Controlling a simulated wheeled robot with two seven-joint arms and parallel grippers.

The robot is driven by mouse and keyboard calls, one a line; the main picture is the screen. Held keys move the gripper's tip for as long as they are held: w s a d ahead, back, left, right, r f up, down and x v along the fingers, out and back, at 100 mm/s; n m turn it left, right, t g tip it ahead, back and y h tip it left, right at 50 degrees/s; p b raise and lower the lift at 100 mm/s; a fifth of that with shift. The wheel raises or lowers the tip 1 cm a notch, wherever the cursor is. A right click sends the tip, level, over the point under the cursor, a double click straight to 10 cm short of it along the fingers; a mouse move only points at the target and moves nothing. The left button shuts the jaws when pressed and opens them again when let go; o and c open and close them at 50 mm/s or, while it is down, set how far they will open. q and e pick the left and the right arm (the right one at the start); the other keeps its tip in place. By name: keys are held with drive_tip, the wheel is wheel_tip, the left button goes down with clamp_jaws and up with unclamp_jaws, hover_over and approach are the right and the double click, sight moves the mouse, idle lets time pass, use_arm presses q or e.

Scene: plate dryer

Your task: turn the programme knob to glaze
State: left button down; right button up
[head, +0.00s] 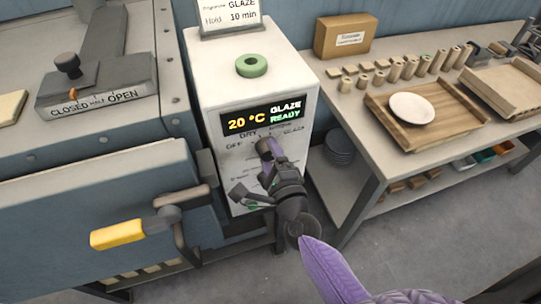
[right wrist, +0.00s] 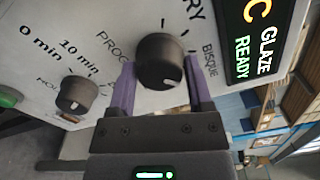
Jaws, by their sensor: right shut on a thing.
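The programme knob (right wrist: 160,62) is dark and round, on the white front of the control box (head: 245,85). Its white mark points to the lower right in the right wrist view, past the BISQUE label. The GLAZE label shows at the right of the dial in the head view; it is hidden in the wrist view. My right gripper (head: 265,148) is shut on the knob, with one purple finger on each side (right wrist: 160,90). The display (head: 263,117) reads 20 °C, GLAZE, READY; it also shows in the wrist view (right wrist: 258,45). My left gripper is out of view.
A smaller hold knob (right wrist: 77,95) sits beside the programme knob. A green ring (head: 252,65) and a sign (head: 230,15) are on top of the box. A yellow-handled lever (head: 118,234) juts out at left. A table with a wooden tray (head: 440,130) stands at right.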

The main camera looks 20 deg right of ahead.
drive_tip(key=shift+m, duration=0.8)
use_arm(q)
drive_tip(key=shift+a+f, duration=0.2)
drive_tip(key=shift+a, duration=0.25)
use_arm(e)
drive_tip(key=shift+m, duration=0.4)
drive_tip(key=o, duration=1.3)
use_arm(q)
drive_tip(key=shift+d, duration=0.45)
use_arm(e)
drive_tip(key=shift+s, duration=0.1)
